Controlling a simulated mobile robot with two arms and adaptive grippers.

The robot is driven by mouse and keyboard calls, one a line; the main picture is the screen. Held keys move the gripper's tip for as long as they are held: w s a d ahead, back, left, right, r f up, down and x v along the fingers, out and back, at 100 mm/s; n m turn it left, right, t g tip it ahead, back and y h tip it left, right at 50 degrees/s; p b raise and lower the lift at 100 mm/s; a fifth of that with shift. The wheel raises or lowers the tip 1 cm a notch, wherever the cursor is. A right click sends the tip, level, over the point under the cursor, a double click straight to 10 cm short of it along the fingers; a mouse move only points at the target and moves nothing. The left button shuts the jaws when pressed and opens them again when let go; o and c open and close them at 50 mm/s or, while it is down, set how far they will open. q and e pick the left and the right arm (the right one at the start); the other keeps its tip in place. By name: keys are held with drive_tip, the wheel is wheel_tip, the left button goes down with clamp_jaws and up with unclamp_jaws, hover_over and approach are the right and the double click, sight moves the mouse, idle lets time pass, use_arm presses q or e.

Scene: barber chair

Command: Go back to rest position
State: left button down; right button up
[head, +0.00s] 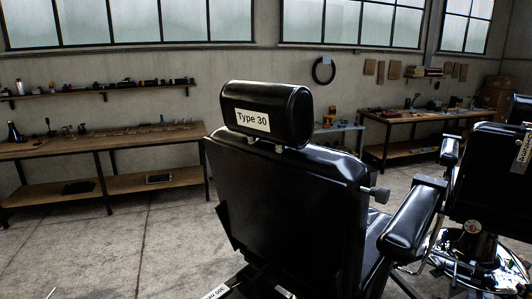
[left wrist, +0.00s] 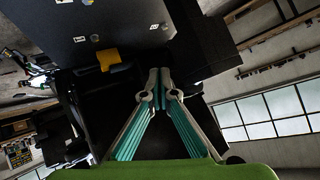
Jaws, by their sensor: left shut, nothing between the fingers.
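My left gripper (left wrist: 160,82) shows in the left wrist view, its two fingers with teal pads meeting at the tips. It is shut and holds nothing. It does not clearly show in the head view. A black barber chair (head: 285,205) stands in the middle of the head view, its back toward me. Its headrest (head: 290,108) carries a white "Type 30" label. My right gripper is not in view.
A second black chair (head: 490,175) on a chrome base stands at the right. A wooden workbench (head: 120,140) with small items lines the left wall, and another bench (head: 405,117) stands at the back right. The floor (head: 130,240) at the left is clear.

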use_arm(q)
drive_tip(key=s+a+f+n+g, duration=0.1)
drive_tip(key=s+a+f+g, duration=0.2)
drive_tip(key=s, duration=0.4)
drive_tip(key=s+a+f+n+g, duration=0.1)
drive_tip(key=s+f+g, duration=0.1)
drive_tip(key=s+f, duration=0.4)
drive_tip(key=s+a+f+n+g, duration=0.1)
drive_tip(key=s+a+f+g, duration=0.15)
drive_tip(key=s, duration=0.65)
wheel_tip(320, 180, down, 31)
drive_tip(key=d+g+b, duration=0.1)
drive_tip(key=g+b, duration=0.1)
drive_tip(key=b, duration=0.5)
drive_tip(key=s+a+f+b, duration=0.1)
drive_tip(key=s+f+b, duration=0.2)
drive_tip(key=s+f, duration=0.6)
drive_tip(key=s+a+f+b, duration=0.2)
drive_tip(key=s+f, duration=0.7)
drive_tip(key=f, duration=0.5)
drive_tip(key=shift+s+f+g+y+b, duration=0.2)
drive_tip(key=shift+f+g+y+b, duration=0.15)
drive_tip(key=shift+b, duration=0.3)
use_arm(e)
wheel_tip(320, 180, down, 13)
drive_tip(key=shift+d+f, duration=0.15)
